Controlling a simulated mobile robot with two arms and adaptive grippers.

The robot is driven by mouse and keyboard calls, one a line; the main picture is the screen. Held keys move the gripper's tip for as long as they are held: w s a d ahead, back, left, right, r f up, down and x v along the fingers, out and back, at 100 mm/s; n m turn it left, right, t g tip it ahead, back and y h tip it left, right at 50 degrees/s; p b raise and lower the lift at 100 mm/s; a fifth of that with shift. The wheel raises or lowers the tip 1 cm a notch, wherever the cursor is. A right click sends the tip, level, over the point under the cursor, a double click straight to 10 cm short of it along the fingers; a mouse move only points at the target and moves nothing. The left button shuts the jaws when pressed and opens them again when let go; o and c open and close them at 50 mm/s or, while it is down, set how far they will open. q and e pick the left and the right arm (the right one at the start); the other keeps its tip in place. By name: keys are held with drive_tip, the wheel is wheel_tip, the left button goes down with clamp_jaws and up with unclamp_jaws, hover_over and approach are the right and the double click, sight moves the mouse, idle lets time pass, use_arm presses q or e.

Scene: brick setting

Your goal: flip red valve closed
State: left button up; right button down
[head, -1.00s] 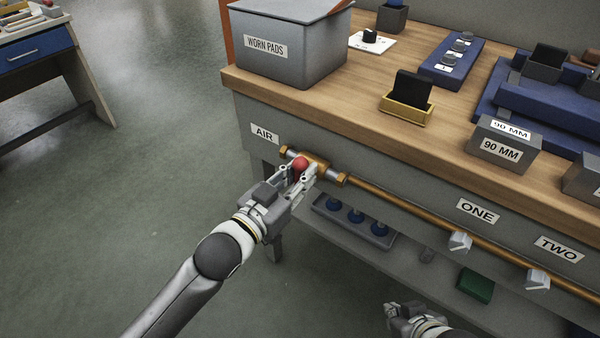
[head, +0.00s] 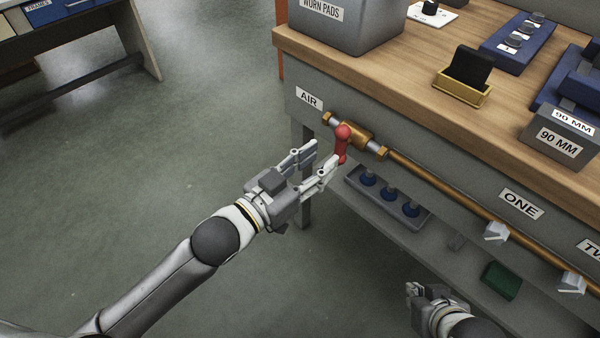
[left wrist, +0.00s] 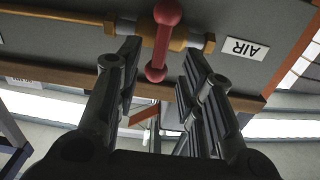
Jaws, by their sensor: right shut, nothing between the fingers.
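The red valve handle (head: 343,146) sits on the brass valve body (head: 358,136) below the AIR label (head: 309,98). The handle hangs down, crosswise to the pipe. In the left wrist view the handle (left wrist: 162,45) also lies across the pipe and ends in round knobs. My left gripper (head: 323,159) is open, just left of the handle in the head view, with its fingers apart. In the left wrist view the handle shows beyond and between the fingertips (left wrist: 160,62), with nothing gripped. My right gripper (head: 413,292) is shut and empty, low near the lower shelf.
A copper pipe (head: 440,191) runs right from the valve along the bench front, past the ONE label (head: 521,204) and grey handles (head: 496,232). A tray of blue items (head: 388,200) and a green block (head: 501,280) are on the lower shelf. Floor at left is clear.

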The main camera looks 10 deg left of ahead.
use_arm(q)
drive_tip(key=shift+v, duration=2.35)
